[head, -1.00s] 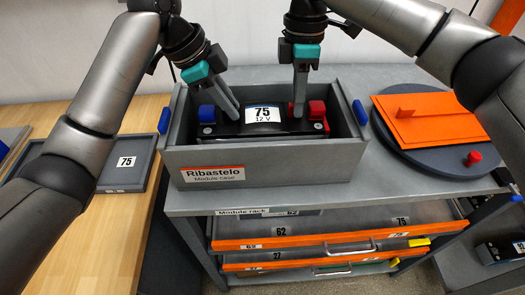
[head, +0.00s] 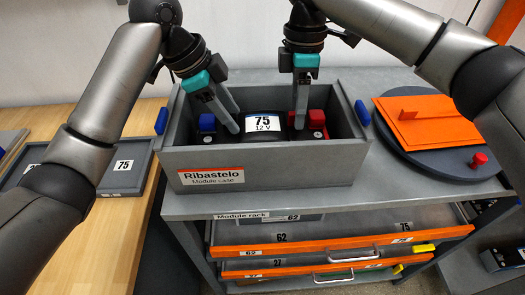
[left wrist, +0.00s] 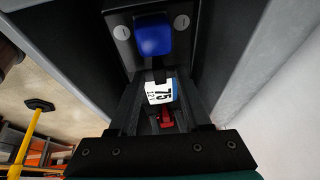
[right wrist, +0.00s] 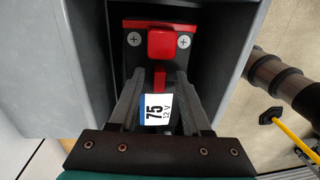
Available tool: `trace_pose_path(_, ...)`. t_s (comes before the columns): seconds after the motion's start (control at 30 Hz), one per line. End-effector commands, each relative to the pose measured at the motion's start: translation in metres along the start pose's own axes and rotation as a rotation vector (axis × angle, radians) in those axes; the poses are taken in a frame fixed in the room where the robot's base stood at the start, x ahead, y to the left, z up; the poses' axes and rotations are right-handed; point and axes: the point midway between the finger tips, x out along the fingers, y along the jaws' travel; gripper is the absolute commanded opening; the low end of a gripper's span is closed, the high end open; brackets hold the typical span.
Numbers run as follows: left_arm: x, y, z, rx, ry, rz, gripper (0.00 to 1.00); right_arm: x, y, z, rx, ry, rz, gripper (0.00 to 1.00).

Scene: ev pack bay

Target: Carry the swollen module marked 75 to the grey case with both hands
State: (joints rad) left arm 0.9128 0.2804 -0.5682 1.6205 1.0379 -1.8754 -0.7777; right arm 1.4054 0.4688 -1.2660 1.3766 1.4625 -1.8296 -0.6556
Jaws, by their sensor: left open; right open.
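The black module marked 75 (head: 264,125) sits inside the grey case (head: 250,170), which is labelled Ribastelo Module case. A blue cap (head: 207,123) is at the module's left end and a red cap (head: 317,118) at its right end. My left gripper (head: 234,122) is open, its fingers reaching into the case near the blue end. My right gripper (head: 300,124) is open, its fingers near the red end. The left wrist view shows the blue cap (left wrist: 153,36) and the 75 label between the spread fingers. The right wrist view shows the red cap (right wrist: 161,43) likewise.
The case stands on a grey rack with orange-edged drawers (head: 340,245) below. An orange lid-like plate (head: 430,118) lies on a round dark disc (head: 440,160) to the right. A grey tray (head: 125,180) marked 75 is on the wooden bench at left.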

Motion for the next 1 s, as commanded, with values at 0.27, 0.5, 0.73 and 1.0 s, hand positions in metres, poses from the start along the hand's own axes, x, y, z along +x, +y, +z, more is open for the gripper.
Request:
trace_pose_path(0.27, -0.02, -0.001, 0.0, 0.001, 0.0, -0.005, 0.48, 0.0, 0.0, -0.001, -0.002, 0.0, -0.001, 0.48)
trace_pose_path(0.5, -0.073, -0.002, 0.001, 0.0, -0.002, -0.007, 0.48, 0.0, 0.0, -0.001, -0.002, 0.0, -0.001, 0.48)
trace_pose_path(0.73, -0.108, -0.001, 0.001, 0.0, -0.003, -0.003, 0.48, 0.0, 0.0, -0.001, -0.002, 0.0, -0.001, 0.48)
trace_pose_path(1.0, -0.12, 0.0, 0.0, 0.0, 0.0, 0.001, 0.48, -0.007, 0.0, -0.001, -0.002, 0.001, 0.001, 0.48)
